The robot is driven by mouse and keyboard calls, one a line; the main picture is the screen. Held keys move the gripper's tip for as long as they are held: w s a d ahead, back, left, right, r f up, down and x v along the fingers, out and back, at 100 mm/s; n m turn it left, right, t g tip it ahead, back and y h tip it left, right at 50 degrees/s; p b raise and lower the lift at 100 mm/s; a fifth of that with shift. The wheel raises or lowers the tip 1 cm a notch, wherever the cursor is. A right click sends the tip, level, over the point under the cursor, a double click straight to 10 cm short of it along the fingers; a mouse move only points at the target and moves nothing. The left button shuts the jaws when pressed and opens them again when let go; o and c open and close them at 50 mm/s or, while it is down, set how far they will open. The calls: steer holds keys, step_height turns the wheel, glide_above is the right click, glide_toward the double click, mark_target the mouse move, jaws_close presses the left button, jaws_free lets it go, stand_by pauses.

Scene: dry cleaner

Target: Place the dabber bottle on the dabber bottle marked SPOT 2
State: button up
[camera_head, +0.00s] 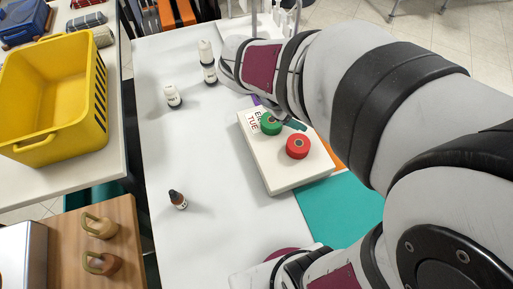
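Small dabber bottles stand on the white table (220,155). One with a white upper part and dark base (173,95) stands alone at the upper left. Two similar ones show close together, an upper bottle (205,50) and a lower bottle (209,74); I cannot tell if they are stacked or one behind the other. A brown bottle with a dark cap and pale label (178,200) stands alone nearer the front. No SPOT 2 marking is legible. My wrist is just right of the two close bottles; my gripper's fingers are hidden.
A pale box (283,178) holds a green spool (270,124) and a red spool (298,146). A teal mat (340,208) lies at right. A yellow basket (55,95) and wooden board with handled weights (98,227) are left. Open table surrounds the brown bottle.

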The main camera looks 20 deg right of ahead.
steer(key=s+a+f+m+g+y, duration=0.2)
steer(key=s+a+m+y, duration=0.7)
steer(key=s+a, duration=0.6)
steer(key=shift+a+f+m, duration=0.25)
steer(key=shift+a+m, duration=0.05)
steer(key=shift+m, duration=0.3)
